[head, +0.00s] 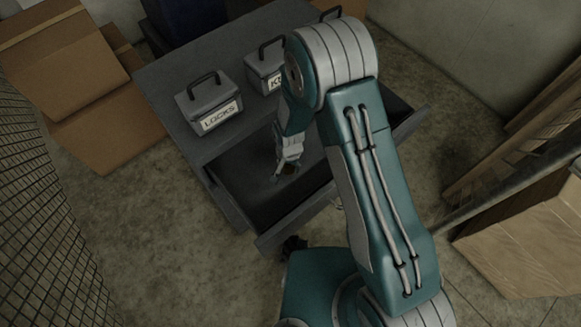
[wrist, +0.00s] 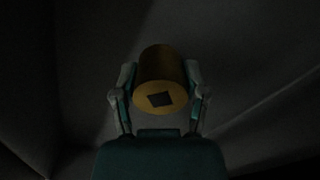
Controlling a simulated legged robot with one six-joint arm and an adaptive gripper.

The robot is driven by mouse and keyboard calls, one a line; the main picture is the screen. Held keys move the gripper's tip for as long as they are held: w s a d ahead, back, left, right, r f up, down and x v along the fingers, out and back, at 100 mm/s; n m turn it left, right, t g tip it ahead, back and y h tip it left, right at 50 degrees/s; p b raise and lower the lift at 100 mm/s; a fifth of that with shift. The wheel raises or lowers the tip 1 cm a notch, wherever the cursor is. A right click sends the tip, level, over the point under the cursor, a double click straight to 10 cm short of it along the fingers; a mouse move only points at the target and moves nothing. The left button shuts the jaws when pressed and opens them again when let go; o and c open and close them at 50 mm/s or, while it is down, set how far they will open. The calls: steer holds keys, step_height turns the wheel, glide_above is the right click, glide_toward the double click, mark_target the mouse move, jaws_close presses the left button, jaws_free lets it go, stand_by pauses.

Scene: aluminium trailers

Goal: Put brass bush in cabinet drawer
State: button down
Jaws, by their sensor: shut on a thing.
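The brass bush (wrist: 160,70) is a short yellow-brown cylinder with a dark square mark on its end face. In the wrist view my gripper (wrist: 158,88) is shut on it, one finger on each side. In the head view my gripper (head: 287,170) is small and dark, pointing down inside the open cabinet drawer (head: 253,205). The bush is hard to make out there. The drawer is pulled out from the grey cabinet (head: 165,95), and its floor looks bare around the gripper. I cannot tell whether the bush touches the drawer floor. My arm hides the drawer's right part.
A grey box labelled LOCKS (head: 210,105) and another labelled box (head: 262,72) stand on the cabinet top. Cardboard boxes (head: 75,70) are stacked at the left, beyond a wire mesh (head: 40,210). Another carton (head: 530,240) stands at the right.

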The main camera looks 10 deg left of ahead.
mark_target(290, 172)
step_height(290, 172, down, 4)
steer(key=shift+d+f, duration=0.1)
steer(key=shift+f, duration=0.05)
steer(key=shift+c, duration=0.6)
jaws_free()
step_height(290, 172, up, 12)
steer(key=shift+r, duration=0.1)
